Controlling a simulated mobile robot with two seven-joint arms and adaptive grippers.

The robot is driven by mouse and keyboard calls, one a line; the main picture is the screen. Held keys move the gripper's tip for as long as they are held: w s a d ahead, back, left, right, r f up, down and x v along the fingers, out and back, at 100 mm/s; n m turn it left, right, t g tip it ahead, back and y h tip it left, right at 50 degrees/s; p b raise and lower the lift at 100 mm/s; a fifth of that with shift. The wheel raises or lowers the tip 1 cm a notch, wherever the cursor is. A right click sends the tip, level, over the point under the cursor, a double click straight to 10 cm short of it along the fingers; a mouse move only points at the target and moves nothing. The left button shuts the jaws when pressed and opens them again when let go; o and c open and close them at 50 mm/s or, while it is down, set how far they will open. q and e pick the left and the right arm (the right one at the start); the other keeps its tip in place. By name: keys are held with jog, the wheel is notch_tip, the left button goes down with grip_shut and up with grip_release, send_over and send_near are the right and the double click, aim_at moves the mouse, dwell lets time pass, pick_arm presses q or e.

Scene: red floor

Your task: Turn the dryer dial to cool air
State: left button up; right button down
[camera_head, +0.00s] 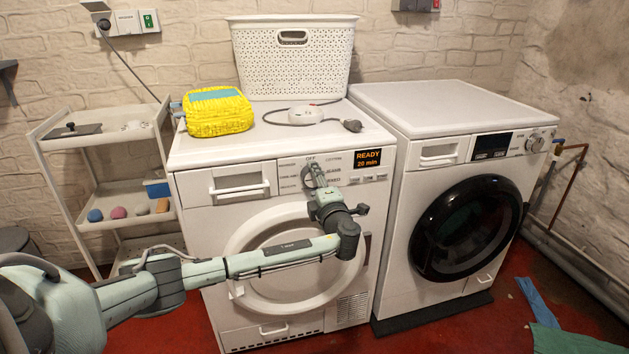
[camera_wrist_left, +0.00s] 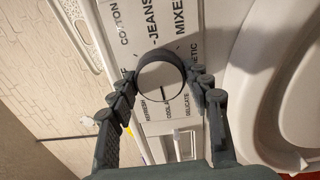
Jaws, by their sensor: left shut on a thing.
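The dryer (camera_head: 205,200) is the left white machine, with its dial (camera_head: 316,176) on the front panel. In the left wrist view the round silver dial (camera_wrist_left: 160,82) sits between the fingers of my left gripper (camera_wrist_left: 162,80), which is shut on it. A short dark line on its face appears to point down toward the label starting with "COOL". In the head view my left gripper (camera_head: 318,188) covers part of the dial. The display (camera_head: 368,159) reads READY, 20 min. My right gripper is not in view.
A washer (camera_head: 400,180) with a black round door stands close on the right. On the dryer are a white basket (camera_head: 293,65), a yellow bundle (camera_head: 217,112) and a coiled cable (camera_head: 305,116). A white shelf cart (camera_head: 85,144) stands at left. Cloths (camera_head: 570,340) lie on the floor.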

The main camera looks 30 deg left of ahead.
pick_arm(q)
jog(key=shift+a+r, duration=0.1)
dwell(0.3)
jog(key=o, duration=1.2)
jog(key=shift+c, duration=0.2)
jog(key=v, duration=1.2)
jog(key=shift+a, duration=0.1)
